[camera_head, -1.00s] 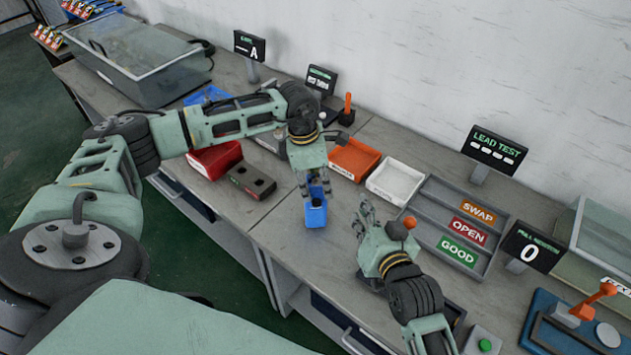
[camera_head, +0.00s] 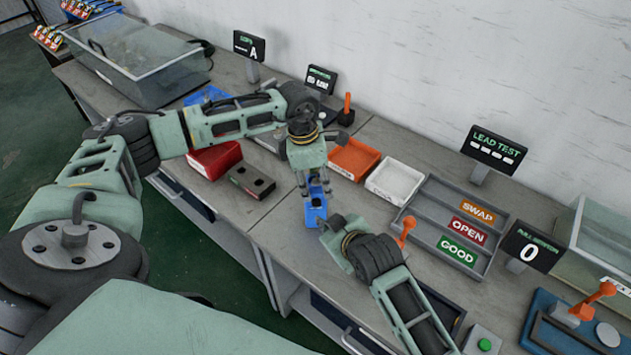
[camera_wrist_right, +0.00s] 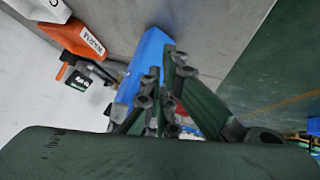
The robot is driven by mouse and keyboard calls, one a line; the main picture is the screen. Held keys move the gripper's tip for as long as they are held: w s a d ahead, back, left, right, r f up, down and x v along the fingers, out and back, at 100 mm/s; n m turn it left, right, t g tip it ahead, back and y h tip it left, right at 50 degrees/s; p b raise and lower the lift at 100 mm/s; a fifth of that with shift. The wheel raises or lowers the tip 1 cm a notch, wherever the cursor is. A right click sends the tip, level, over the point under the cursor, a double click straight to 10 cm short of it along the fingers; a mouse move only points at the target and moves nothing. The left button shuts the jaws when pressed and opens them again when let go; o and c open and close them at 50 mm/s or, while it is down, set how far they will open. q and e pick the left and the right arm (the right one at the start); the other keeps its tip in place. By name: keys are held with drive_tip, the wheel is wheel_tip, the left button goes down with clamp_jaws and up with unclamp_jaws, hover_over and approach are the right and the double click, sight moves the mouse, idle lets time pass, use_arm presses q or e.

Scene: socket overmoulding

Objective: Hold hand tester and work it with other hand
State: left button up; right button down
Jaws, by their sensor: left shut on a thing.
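The blue hand tester (camera_head: 315,212) is held above the front part of the bench in the head view. My left gripper (camera_head: 313,186) comes down from above and is shut on its upper part. My right gripper (camera_head: 329,224) is close beside the tester's lower right side, with its fingers partly hidden by its own wrist. In the right wrist view, the blue tester (camera_wrist_right: 146,68) lies just beyond the right fingers (camera_wrist_right: 163,92), which overlap it. Whether they touch it, or how far they are open, is unclear.
An orange bin (camera_head: 354,160) and a white bin (camera_head: 394,182) stand behind. A grey sorting tray (camera_head: 432,205) marked SWAP, OPEN and GOOD is to the right, with an orange-knobbed lever (camera_head: 407,229) near its front left. A dark two-hole block (camera_head: 250,181) is left.

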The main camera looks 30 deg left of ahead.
sight(320, 211)
drive_tip(key=shift+w+a, duration=0.95)
drive_tip(key=shift+w, duration=0.2)
drive_tip(key=shift+w, duration=0.1)
idle(0.6)
drive_tip(key=shift+w+a+r, duration=0.1)
drive_tip(key=shift+w+a, duration=0.1)
drive_tip(key=shift+a, duration=0.1)
drive_tip(key=shift+r, duration=0.1)
drive_tip(key=shift+s+d, duration=0.1)
drive_tip(key=shift+s, duration=0.35)
drive_tip(key=shift+d, duration=0.1)
